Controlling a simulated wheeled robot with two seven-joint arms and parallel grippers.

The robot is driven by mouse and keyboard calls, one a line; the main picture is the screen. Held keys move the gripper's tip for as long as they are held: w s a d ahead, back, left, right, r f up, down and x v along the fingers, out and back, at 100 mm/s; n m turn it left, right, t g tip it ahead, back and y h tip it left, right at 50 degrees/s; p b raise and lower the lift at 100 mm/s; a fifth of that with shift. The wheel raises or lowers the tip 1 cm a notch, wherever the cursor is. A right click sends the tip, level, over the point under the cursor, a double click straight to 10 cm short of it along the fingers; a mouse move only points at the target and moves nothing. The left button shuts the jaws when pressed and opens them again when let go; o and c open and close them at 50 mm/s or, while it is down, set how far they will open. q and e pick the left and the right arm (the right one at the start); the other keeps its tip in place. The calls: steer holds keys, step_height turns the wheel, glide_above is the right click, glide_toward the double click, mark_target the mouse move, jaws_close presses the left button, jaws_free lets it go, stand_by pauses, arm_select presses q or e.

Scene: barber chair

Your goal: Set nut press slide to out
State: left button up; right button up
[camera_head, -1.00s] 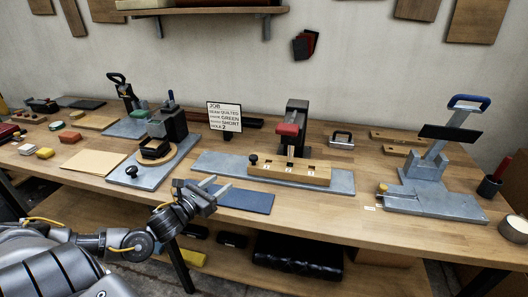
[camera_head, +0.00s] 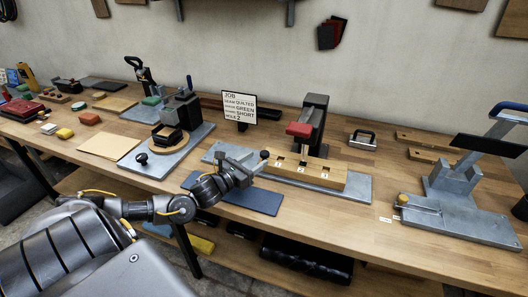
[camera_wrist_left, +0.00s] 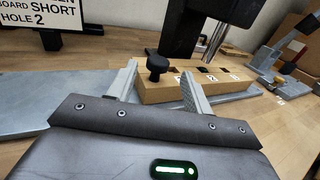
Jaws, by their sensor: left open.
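A press (camera_head: 312,122) with a dark column and a red head stands on a grey base plate (camera_head: 358,190) at mid-bench. Its wooden slide block (camera_head: 328,175) has numbered holes and lies on the plate below the head. A black knob (camera_head: 264,154) is at the block's left end. My left gripper (camera_head: 256,162) is open at that end. In the left wrist view, the knob (camera_wrist_left: 157,66) shows between the two spread fingers (camera_wrist_left: 158,88), the block (camera_wrist_left: 225,84) behind them. I cannot tell whether a finger touches the knob. My right gripper is out of view.
A job card (camera_head: 239,107) reading hole 2 stands behind the gripper. A blue mat (camera_head: 250,198) lies in front of the base plate. Another press (camera_head: 178,112) stands at left, and a tall lever tool (camera_head: 465,172) at right.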

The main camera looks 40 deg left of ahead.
mark_target(262, 155)
arm_select(q)
steer(key=w+p, duration=0.1)
steer(key=w, duration=0.4)
steer(key=shift+w, duration=0.2)
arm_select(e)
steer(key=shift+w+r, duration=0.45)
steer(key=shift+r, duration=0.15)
